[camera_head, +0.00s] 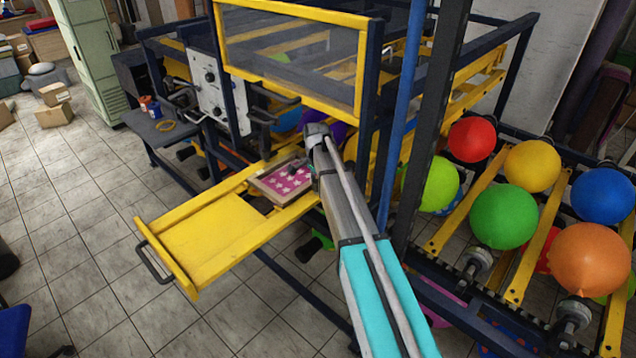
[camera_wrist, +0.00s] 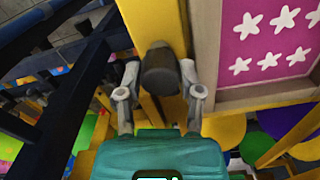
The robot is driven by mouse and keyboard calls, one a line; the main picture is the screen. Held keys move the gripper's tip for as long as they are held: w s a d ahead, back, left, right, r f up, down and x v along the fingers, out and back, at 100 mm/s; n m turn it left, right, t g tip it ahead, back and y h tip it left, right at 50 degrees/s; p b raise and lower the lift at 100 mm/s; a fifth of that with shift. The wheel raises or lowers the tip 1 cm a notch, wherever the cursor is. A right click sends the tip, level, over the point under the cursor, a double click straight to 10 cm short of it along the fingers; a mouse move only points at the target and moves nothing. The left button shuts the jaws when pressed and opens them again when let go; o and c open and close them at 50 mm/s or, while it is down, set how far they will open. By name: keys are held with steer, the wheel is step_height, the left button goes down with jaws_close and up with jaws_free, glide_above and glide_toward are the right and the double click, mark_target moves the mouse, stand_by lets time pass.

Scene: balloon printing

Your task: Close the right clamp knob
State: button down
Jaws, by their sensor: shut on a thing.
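A dark round clamp knob (camera_wrist: 160,73) sits between the two fingers of my gripper (camera_wrist: 160,82) in the wrist view. The fingers are on either side of it, and my gripper is shut on it. The knob is beside a frame with a pink panel with white stars (camera_wrist: 268,42), mounted next to a yellow beam (camera_wrist: 160,22). In the head view the pink star panel (camera_head: 285,183) lies on the yellow printing tray (camera_head: 215,235), and my arm reaches to its right side. There my arm hides the held knob and the fingertips.
A yellow-framed clear guard (camera_head: 290,55) stands above and behind the panel. A blue post (camera_head: 402,110) stands to the right of my arm. Colored balloons, such as a green one (camera_head: 503,218), are on a rack at the right. A control box (camera_head: 212,85) is at the left.

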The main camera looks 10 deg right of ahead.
steer(key=shift+d, duration=0.1)
steer(key=shift+n, duration=0.4)
steer(key=n, duration=0.7)
steer(key=shift+n, duration=0.4)
steer(key=n, duration=0.9)
steer(key=shift+w, duration=0.1)
steer(key=shift+n, duration=0.3)
